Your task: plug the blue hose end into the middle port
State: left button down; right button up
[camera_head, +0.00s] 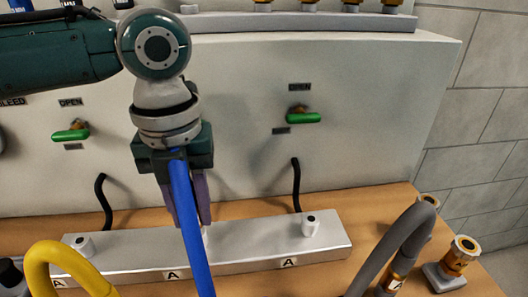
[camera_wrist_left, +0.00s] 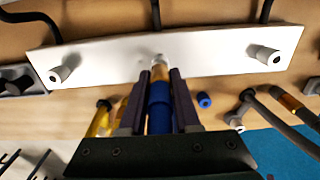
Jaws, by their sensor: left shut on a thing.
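My left gripper (camera_head: 190,218) comes in from the upper left and points down over the silver manifold (camera_head: 255,240). It is shut on the blue hose (camera_head: 192,235), which hangs down in front of the fingers. In the left wrist view the blue hose end (camera_wrist_left: 159,108) lies between the fingers of the left gripper (camera_wrist_left: 159,76), its brass tip (camera_wrist_left: 159,73) facing the middle port (camera_wrist_left: 158,58). Tip and port overlap in this view; I cannot tell whether they touch. In the head view the gripper and hose mostly hide the middle port. My right gripper is not in view.
The left port (camera_head: 80,243) and right port (camera_head: 311,222) look empty. A yellow hose (camera_head: 60,258) stands at the front left and a grey hose (camera_head: 400,250) at the right. Green valve handles (camera_head: 303,118) are on the panel behind. A blue ring (camera_wrist_left: 204,100) lies on the bench.

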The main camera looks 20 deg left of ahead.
pick_arm(q)
jog(key=shift+p, duration=0.8)
dwell(1.3)
jog(key=shift+f+b, duration=0.35)
jog(key=shift+f, duration=0.15)
dwell(0.3)
jog(key=c, duration=0.5)
grip_release()
jog(key=shift+c, duration=0.2)
notch_tip(320, 180, up, 10)
jog(key=shift+p, duration=0.45)
